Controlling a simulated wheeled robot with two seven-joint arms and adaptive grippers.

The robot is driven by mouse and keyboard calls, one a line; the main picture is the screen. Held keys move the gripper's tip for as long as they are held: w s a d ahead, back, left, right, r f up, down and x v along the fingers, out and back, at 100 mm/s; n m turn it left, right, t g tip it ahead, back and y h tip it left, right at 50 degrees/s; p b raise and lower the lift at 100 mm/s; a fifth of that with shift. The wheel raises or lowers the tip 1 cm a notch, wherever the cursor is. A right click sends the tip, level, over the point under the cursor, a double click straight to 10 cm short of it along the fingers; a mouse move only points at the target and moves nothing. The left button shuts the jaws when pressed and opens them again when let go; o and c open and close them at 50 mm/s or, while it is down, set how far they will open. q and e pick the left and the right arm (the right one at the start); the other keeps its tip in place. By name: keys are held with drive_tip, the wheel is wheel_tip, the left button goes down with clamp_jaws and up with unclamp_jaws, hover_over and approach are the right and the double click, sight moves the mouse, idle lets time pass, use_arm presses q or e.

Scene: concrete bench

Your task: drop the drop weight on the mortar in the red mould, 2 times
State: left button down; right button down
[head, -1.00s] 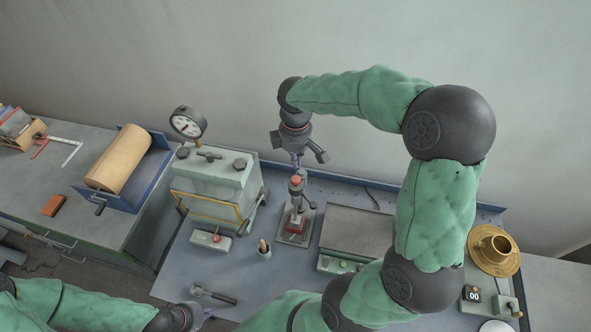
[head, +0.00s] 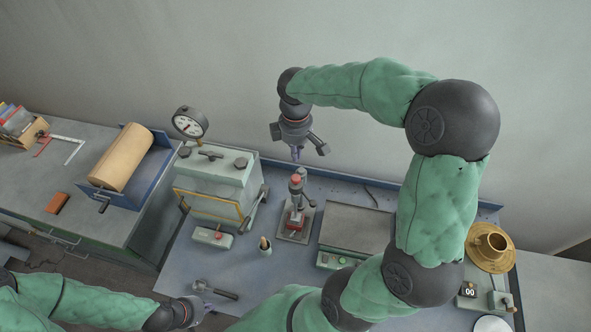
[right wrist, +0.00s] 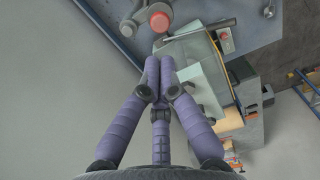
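The drop-weight stand (head: 297,205) stands upright on the bench, with a red knob (head: 295,180) at its top. The red mould (head: 293,222) sits at its foot; the mortar inside is too small to make out. My right gripper (head: 296,156) hangs above the knob, apart from it. In the right wrist view the purple fingers of my right gripper (right wrist: 159,62) are together with nothing between them. The red knob (right wrist: 159,22) lies beyond their tips there. My left gripper (head: 208,309) is low at the front left; its fingers are too small to read.
A grey tool (head: 216,290) lies near my left gripper. A press with a dial gauge (head: 189,123) stands left of the stand. A cup with a handle (head: 265,246) is in front, and a flat grey-topped unit (head: 356,228) to the right. A brass bowl (head: 492,246) stands far right.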

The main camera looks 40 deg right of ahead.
sight(296, 178)
drive_tip(key=c, duration=1.5)
unclamp_jaws()
drive_tip(key=o, duration=0.4)
drive_tip(key=shift+f+b, duration=0.15)
drive_tip(key=shift+b, duration=0.35)
drive_tip(key=shift+o, duration=0.8)
drive_tip(key=n+b, duration=0.1)
drive_tip(key=b, duration=0.2)
drive_tip(key=f+n+b, duration=0.1)
drive_tip(key=n+b, duration=0.1)
drive_tip(key=b, duration=0.1)
drive_tip(key=shift+w, duration=0.1)
drive_tip(key=shift+n, duration=0.7)
wheel_tip(296, 178, down, 10)
drive_tip(key=shift+f+b, duration=0.1)
drive_tip(key=shift+b, duration=0.8)
clamp_jaws()
